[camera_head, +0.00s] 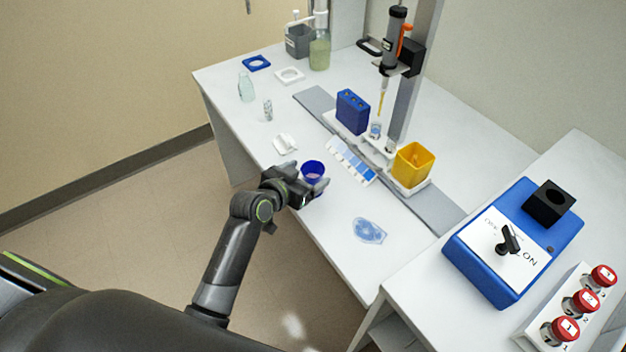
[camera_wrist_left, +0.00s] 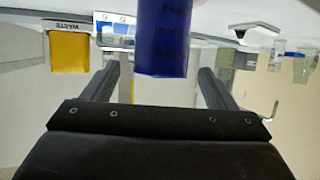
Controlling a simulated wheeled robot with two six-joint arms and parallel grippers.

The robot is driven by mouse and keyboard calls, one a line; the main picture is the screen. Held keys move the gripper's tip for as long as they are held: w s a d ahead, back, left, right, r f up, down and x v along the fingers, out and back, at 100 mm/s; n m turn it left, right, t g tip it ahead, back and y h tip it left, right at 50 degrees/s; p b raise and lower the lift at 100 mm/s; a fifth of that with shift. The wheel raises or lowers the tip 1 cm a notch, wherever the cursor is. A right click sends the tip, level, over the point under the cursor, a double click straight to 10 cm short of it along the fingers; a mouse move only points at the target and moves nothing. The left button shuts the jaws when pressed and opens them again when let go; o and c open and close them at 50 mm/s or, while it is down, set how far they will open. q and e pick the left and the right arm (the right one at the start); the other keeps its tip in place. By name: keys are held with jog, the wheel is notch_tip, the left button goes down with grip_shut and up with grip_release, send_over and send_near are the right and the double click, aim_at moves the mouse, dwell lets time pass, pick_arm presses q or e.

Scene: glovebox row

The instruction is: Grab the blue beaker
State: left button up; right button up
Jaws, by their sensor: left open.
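The blue beaker (camera_head: 313,170) stands upright on the white bench near its front edge in the head view. The gripper hides the beaker's lower part in the head view. My right gripper is not in view.
A yellow bin (camera_head: 412,165), a blue block (camera_head: 352,111) and a colour chart (camera_head: 350,161) stand behind the beaker. A white piece (camera_head: 285,143) lies left of it. A clear blue dish (camera_head: 369,231) lies to the right. A blue device (camera_head: 512,243) sits on the right bench.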

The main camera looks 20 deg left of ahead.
aim_at(319, 168)
pick_arm(q)
jog(key=shift+f+x, duration=0.2)
jog(key=shift+x, duration=2.45)
jog(key=shift+s, duration=0.1)
jog(key=shift+c, duration=0.3)
jog(key=c, duration=1)
